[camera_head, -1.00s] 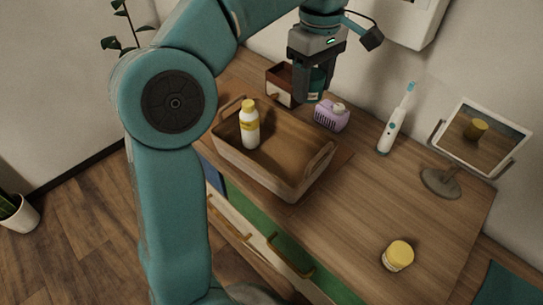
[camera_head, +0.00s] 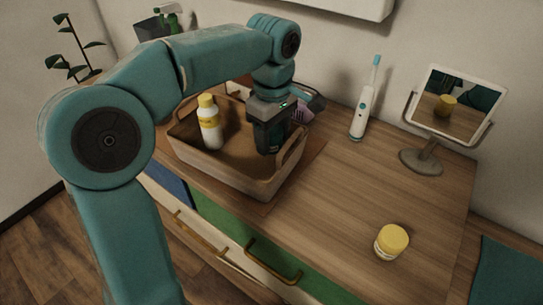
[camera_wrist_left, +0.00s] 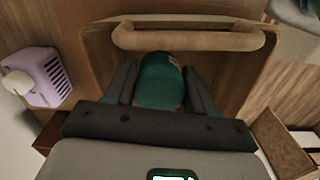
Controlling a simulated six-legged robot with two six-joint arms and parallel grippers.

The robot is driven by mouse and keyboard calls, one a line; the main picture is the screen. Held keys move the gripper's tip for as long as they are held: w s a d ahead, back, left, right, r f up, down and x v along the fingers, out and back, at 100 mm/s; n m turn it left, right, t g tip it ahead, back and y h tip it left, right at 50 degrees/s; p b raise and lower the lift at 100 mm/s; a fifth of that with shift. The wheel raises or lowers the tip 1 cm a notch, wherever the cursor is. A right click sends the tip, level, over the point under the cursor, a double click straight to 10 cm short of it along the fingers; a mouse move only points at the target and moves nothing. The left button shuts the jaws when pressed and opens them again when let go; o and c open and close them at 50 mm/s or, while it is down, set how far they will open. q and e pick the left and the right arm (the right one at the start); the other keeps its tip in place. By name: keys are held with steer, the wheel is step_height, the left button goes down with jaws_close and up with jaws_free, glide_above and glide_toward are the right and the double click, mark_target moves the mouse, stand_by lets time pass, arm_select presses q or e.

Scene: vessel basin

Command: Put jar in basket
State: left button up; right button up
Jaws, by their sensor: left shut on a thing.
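My left gripper (camera_head: 270,140) is shut on a dark green container, which shows between its fingers in the left wrist view (camera_wrist_left: 160,82). The gripper points down inside the right part of the tan basket (camera_head: 228,170), close to its right handle. Whether the held container touches the basket floor is hidden. The basket's rim and handle also show in the wrist view (camera_wrist_left: 190,38). A white bottle with a yellow cap (camera_head: 209,123) stands in the basket's left part. A small yellow-lidded jar (camera_head: 391,242) stands on the tabletop at right. My right gripper is not in view.
A purple dispenser (camera_wrist_left: 44,76) stands outside the basket. An electric toothbrush (camera_head: 361,108) and a mirror on a stand (camera_head: 421,161) stand toward the back right. The wooden top (camera_head: 335,205) between basket and yellow-lidded jar is clear.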

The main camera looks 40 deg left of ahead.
mark_target(272, 152)
arm_select(q)
step_height(272, 152, down, 5)
steer(key=shift+r+b, duration=0.1)
steer(key=shift+b, duration=0.5)
steer(key=shift+r, duration=0.1)
steer(key=shift+f, duration=0.25)
steer(key=o, duration=1.1)
